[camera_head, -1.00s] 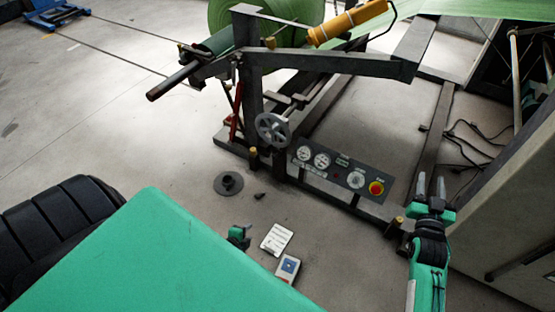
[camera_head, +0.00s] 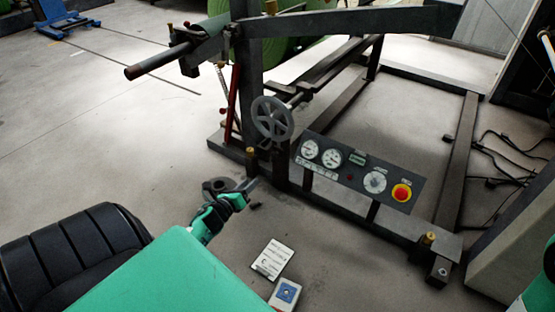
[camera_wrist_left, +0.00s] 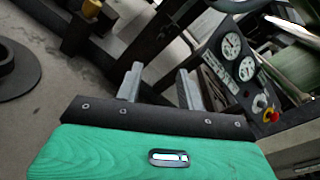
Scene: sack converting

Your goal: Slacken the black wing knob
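I cannot make out a black wing knob with certainty. A small black piece (camera_head: 256,206) lies low beside my left gripper in the head view; it is too small to identify. My left gripper (camera_head: 248,190) is over the floor in front of the stand's left post, near the grey handwheel (camera_head: 272,119). In the left wrist view the fingers of my left gripper (camera_wrist_left: 158,84) are apart with nothing between them. My right gripper is out of view; only a green bit of my arm shows at the lower right edge.
The control panel (camera_head: 360,174) with gauges and a red stop button (camera_head: 401,192) is right of the handwheel. A dark round disc (camera_head: 213,187) lies behind my left gripper. A white card (camera_head: 272,259) and a grey-blue box (camera_head: 286,294) are nearer. Cables lie at right.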

